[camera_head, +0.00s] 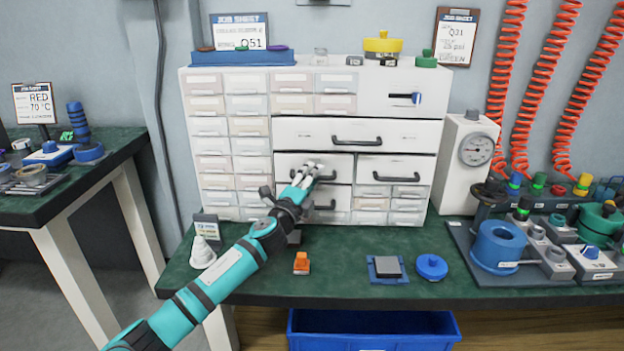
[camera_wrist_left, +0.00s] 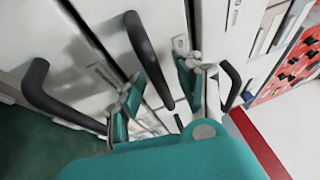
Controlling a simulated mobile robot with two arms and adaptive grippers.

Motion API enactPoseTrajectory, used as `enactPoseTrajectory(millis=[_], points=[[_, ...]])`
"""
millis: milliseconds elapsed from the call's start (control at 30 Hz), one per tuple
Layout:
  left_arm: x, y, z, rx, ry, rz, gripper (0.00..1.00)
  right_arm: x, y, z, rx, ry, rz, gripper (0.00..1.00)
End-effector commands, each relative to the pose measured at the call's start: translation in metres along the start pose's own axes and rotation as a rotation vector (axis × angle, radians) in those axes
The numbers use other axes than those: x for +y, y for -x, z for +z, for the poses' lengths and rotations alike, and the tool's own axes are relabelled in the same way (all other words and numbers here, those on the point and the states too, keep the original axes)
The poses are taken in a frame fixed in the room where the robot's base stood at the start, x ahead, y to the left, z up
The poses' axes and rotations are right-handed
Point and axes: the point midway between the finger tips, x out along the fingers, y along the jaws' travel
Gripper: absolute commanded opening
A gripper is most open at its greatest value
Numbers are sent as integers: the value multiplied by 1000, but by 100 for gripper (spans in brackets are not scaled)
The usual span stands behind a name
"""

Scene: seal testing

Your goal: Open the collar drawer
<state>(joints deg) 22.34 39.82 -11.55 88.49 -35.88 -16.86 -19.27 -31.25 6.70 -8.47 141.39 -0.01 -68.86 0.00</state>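The white drawer cabinet (camera_head: 356,128) stands against the wall on the green bench. It has a wide drawer (camera_head: 300,130), a middle left drawer (camera_head: 285,161), a middle right drawer (camera_head: 397,165) and a lower left drawer (camera_head: 342,192), each with a black bar handle. All look shut. Their labels are too small to read, so I cannot tell which is the collar drawer. My left gripper (camera_head: 308,170) is at the middle left drawer's handle. In the left wrist view its fingers (camera_wrist_left: 158,92) are spread, with a black handle (camera_wrist_left: 148,58) between them. My right gripper is out of view.
An orange block (camera_head: 301,263), a grey block on a blue pad (camera_head: 386,267) and a blue disc (camera_head: 431,266) sit on the bench before the cabinet. A white cone (camera_head: 202,252) stands left. A gauge box (camera_head: 465,160) is to the right.

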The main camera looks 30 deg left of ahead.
Motion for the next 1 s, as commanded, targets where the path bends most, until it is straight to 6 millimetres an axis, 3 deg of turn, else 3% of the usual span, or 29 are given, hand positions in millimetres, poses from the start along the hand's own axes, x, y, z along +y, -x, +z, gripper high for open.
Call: enactPoseTrajectory(millis=[167, 433, 1000], points=[[0, 0, 0, 0, 1, 0, 35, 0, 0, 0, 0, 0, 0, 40], [0, 0, 0, 0, 1, 0, 0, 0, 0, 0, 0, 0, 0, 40], [1, 2, -1, 0, -1, 3, 0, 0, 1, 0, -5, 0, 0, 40]])
